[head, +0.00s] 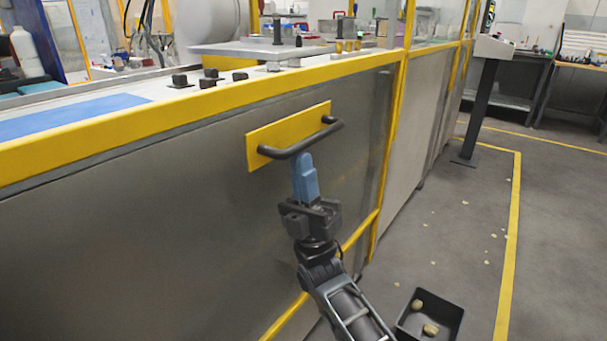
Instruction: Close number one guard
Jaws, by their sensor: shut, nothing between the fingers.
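The guard (120,240) is a large grey panel framed in yellow, on the side of the machine in the head view. A yellow plate (262,150) with a black bar handle (300,143) is mounted on its upper right part. My gripper (303,160) has blue fingers, which are shut with nothing between them. The fingertips are just below the handle's bar, near its left half. I cannot tell whether they touch the bar. No number shows on the panel, and I cannot tell whether it is fully closed.
A black bin (430,318) with a few brownish lumps stands on the floor at lower right, near my arm. Small pale bits lie scattered on the floor. A dark post with a control panel (480,100) stands further back. The floor between is mostly free.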

